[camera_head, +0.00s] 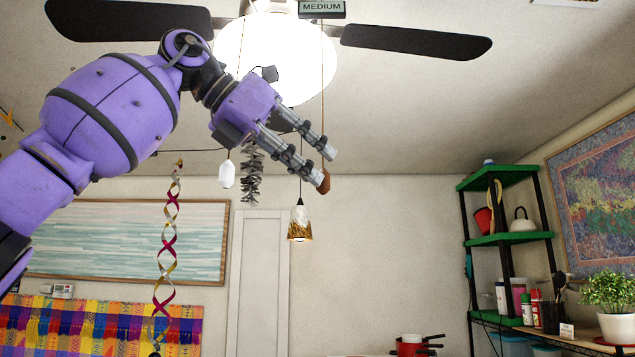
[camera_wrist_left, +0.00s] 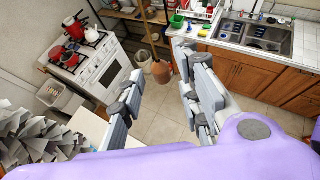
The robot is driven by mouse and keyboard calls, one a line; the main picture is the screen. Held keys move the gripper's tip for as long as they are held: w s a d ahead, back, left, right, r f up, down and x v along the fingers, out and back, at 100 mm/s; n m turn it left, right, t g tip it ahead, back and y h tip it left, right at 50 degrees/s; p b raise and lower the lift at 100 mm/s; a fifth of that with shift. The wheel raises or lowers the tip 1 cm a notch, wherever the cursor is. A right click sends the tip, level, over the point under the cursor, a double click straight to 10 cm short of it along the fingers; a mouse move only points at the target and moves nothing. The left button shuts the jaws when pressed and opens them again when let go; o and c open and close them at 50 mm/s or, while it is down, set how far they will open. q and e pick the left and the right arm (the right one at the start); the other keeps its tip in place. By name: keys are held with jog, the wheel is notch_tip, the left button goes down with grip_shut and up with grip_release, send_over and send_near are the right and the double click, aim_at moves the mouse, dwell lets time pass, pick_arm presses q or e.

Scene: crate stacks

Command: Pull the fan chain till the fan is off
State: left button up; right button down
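The ceiling fan (camera_head: 418,41) hangs overhead with its lamp lit; a sign (camera_head: 322,9) by it reads MEDIUM. A thin fan chain (camera_head: 322,85) hangs down to a brown knob (camera_head: 324,183). A second cord ends in a white pull (camera_head: 227,174) further left. My left gripper (camera_head: 323,165) has its fingertips at the brown knob, which is partly covered by the lower finger. In the left wrist view the fingers (camera_wrist_left: 160,62) are spread apart, with a brown rounded shape (camera_wrist_left: 161,70), probably the knob, between them. Contact cannot be told. My right gripper is not in view.
A grey spiral decoration (camera_head: 251,175) hangs just below my left wrist, and a twisted ribbon (camera_head: 167,250) hangs further left. A pendant lamp (camera_head: 300,222) shows below the gripper. A green shelf (camera_head: 507,239) stands at the right. The space right of the gripper looks clear.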

aim_at(323, 182)
pick_arm(q)
jog(key=shift+x, duration=1.45)
jog(key=shift+c, duration=0.2)
jog(key=c, duration=0.7)
